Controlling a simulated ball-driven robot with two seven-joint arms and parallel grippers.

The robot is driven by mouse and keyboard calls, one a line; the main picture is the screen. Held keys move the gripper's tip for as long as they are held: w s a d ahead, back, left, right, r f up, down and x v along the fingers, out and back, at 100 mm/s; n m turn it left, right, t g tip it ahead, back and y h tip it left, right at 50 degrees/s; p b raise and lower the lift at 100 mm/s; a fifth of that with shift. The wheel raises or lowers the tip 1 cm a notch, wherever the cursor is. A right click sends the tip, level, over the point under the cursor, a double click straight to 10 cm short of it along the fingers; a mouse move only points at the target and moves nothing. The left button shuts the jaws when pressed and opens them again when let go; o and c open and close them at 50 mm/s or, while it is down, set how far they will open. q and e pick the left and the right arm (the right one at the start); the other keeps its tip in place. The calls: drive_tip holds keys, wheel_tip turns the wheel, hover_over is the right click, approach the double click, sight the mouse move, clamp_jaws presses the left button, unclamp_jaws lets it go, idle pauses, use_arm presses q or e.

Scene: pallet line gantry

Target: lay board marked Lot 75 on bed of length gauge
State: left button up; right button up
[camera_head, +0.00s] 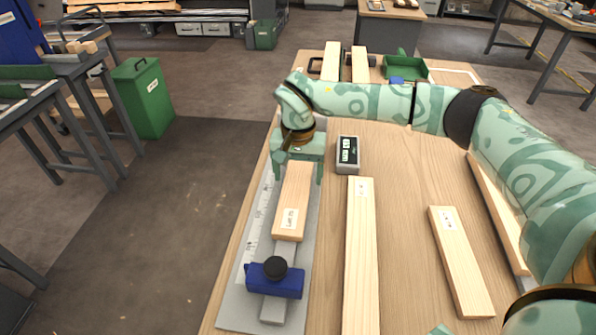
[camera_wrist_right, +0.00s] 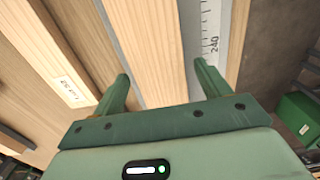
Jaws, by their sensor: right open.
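The length gauge (camera_head: 238,305) is a long grey bed with a printed scale along its left side and a blue clamp block with a black knob (camera_head: 275,275) near its front end. A pale board (camera_head: 295,185) lies lengthwise on the bed, behind the blue block and apart from it. Its label is upside down to me and seems to read Lot 75. My right gripper (camera_head: 298,172) is open over the board's far part, one finger on each side. The right wrist view shows the board (camera_wrist_right: 155,45) between the open fingers (camera_wrist_right: 162,72).
A small grey box with a display (camera_head: 347,155) stands right of the gauge. A long labelled board (camera_head: 361,260) and a shorter one (camera_head: 460,265) lie to the right on the table. A green tray (camera_head: 408,68) and more boards are at the back.

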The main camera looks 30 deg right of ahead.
sight(298, 177)
wheel_tip(298, 177, up, 12)
drive_tip(key=p, duration=0.3)
drive_tip(key=shift+p, duration=0.3)
